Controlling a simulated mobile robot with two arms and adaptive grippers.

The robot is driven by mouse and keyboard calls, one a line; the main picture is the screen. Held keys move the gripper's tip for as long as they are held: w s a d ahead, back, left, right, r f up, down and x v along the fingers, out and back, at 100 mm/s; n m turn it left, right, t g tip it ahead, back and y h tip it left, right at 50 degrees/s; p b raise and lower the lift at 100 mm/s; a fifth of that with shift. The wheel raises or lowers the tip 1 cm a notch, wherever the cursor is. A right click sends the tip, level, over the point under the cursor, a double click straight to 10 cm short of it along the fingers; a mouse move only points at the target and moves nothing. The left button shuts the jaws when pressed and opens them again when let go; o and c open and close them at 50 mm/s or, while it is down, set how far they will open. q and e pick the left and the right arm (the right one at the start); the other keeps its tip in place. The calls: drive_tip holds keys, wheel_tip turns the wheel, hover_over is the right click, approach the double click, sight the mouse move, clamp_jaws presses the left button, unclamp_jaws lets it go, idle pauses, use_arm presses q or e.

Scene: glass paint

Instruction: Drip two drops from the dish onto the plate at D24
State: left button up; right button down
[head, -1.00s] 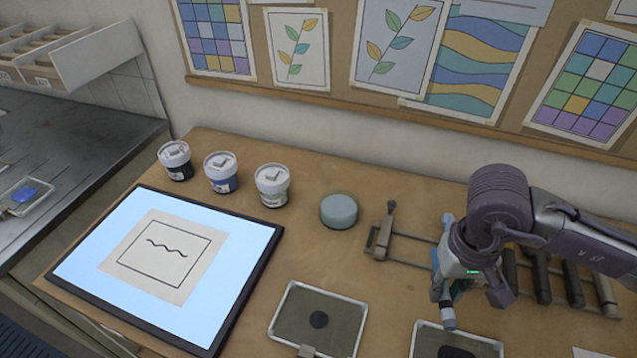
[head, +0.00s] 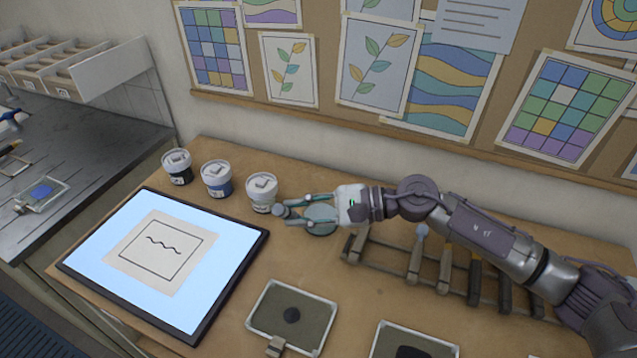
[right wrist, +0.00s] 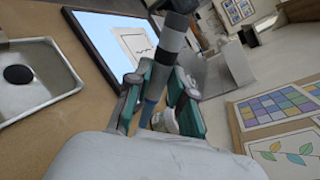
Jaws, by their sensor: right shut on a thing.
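My right gripper (head: 300,212) reaches in from the right and points left, above the area by the jars. It is shut on a slim tool whose grey end (head: 282,212) faces the camera. In the right wrist view the tool (right wrist: 172,40) has grey and dark bands and a bluish end behind the fingers. A glowing panel (head: 215,292) bears a sheet (head: 140,248) with a wavy line. I cannot read any D24 mark. My left gripper is out of view.
White-lidded jars (head: 216,178) stand at the back edge. A round blue-grey pad (head: 320,219) is partly behind the gripper. A rack (head: 362,255) with several tools lies beneath my right arm. Another dish (head: 378,345) is at the front.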

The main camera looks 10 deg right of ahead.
drive_tip(key=w+d+m+t, duration=0.4)
drive_tip(key=w+t, duration=0.1)
drive_tip(key=t, duration=0.1)
drive_tip(key=w+f+b, duration=0.1)
drive_tip(key=f+b, duration=0.1)
drive_tip(key=f, duration=0.1)
drive_tip(key=d+f+b, duration=0.1)
drive_tip(key=f+b, duration=0.2)
drive_tip(key=w+d+f+b, duration=0.1)
drive_tip(key=f+b, duration=0.2)
drive_tip(key=shift+w, duration=0.35)
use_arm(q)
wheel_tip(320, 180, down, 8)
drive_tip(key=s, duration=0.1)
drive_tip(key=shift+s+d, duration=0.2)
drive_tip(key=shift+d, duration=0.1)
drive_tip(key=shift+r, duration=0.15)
use_arm(e)
drive_tip(key=shift+r, duration=0.1)
